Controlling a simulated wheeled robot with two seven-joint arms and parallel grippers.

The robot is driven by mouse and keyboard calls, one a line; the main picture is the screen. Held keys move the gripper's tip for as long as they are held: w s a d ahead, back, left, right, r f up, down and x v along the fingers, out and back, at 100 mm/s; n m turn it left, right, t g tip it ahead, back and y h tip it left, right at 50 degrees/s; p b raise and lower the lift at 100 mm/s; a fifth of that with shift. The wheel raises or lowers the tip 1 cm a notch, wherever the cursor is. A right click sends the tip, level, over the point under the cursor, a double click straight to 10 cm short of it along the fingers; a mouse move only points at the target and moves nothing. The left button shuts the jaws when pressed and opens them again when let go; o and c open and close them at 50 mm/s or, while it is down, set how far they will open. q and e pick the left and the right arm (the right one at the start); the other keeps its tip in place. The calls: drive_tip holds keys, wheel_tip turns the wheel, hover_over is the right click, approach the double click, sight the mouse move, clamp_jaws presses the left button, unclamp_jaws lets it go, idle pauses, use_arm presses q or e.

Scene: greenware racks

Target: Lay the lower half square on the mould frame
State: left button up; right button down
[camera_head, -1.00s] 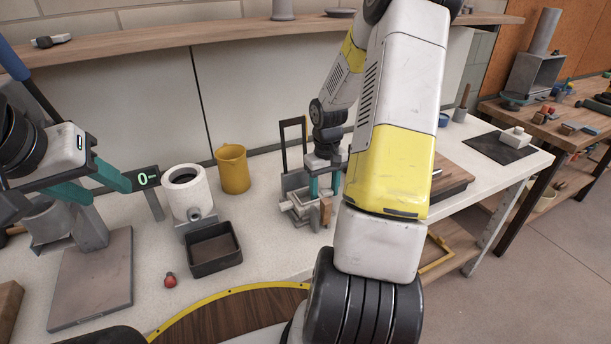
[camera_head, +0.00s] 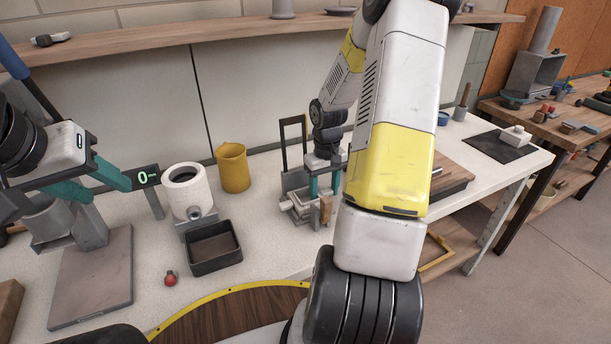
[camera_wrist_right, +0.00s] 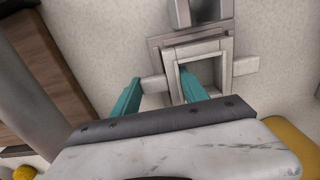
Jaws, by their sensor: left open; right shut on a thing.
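The lower half is a pale square piece with an open middle and side lugs (camera_wrist_right: 155,84); it also shows small in the head view (camera_head: 298,208). My right gripper (camera_wrist_right: 157,95) is shut on it, one teal finger at its opening and the other outside its left side. The grey mould frame (camera_wrist_right: 158,43) shows around and under the piece; in the head view its tall dark handle (camera_head: 282,145) rises behind. The piece looks slightly turned against the frame; whether it touches is hidden. My left gripper (camera_head: 103,190) is open and empty at the left.
A yellow jug (camera_head: 233,170), a white cylindrical pot (camera_head: 187,190) and a dark tray (camera_head: 215,268) stand left of the frame. A wooden board (camera_head: 452,178) lies to the right, partly behind my right arm.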

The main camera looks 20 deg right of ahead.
idle(0.3)
drive_tip(key=c, duration=0.5)
unclamp_jaws()
drive_tip(key=shift+r, duration=0.15)
drive_tip(key=shift+r, duration=2.85)
drive_tip(key=s+a+r+t+y, duration=0.1)
drive_tip(key=s+a+r+t, duration=0.2)
drive_tip(key=s+a+r, duration=0.5)
drive_tip(key=s+a+r+t+y, duration=0.1)
drive_tip(key=s+a+r+t, duration=0.2)
drive_tip(key=s+a+r, duration=0.6)
wheel_tip(320, 180, up, 5)
drive_tip(key=shift+s+f, duration=0.1)
drive_tip(key=shift+s, duration=0.15)
